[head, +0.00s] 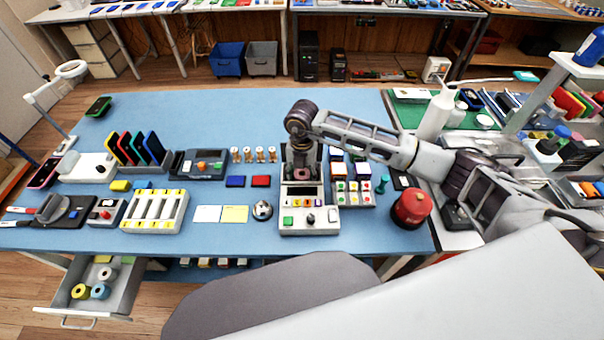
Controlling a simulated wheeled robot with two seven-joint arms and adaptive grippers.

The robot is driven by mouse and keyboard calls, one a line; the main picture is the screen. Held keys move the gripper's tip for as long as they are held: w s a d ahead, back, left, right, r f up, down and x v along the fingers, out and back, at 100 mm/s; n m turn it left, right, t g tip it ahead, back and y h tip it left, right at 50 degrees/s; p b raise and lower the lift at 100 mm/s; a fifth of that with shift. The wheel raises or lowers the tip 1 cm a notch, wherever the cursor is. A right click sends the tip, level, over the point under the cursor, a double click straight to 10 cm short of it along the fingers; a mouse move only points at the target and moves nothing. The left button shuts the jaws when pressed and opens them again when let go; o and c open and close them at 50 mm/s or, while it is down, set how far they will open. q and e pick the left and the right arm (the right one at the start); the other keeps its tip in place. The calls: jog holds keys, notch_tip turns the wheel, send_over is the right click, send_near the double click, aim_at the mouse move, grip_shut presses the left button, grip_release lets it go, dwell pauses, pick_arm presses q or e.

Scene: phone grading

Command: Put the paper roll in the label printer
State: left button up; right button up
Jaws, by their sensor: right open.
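My right gripper (300,168) points down over the blue bench, open, at the back part of a pale console (310,221) with coloured buttons. A small pinkish thing shows between its fingers; I cannot tell what it is. A white roll (107,273), perhaps the paper roll, lies in the open drawer (125,290) at lower left, beside a yellow roll (81,291) and a blue roll (100,291). I cannot tell for sure which device is the label printer; a small grey box with a red part (107,212) stands at the bench's left. My left gripper is not in view.
A red round button (411,207) and a white bottle (437,113) are at right. The back middle of the blue bench (230,115) is clear.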

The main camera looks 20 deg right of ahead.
aim_at(302, 173)
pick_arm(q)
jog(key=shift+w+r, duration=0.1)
pick_arm(e)
jog(key=shift+r, duration=0.15)
jog(key=shift+r, duration=0.25)
notch_tip(302, 173, up, 4)
jog(key=shift+r, duration=0.15)
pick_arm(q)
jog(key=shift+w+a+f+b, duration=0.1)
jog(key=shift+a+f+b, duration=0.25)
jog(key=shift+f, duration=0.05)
pick_arm(e)
notch_tip(302, 173, up, 7)
jog(key=shift+r, duration=0.1)
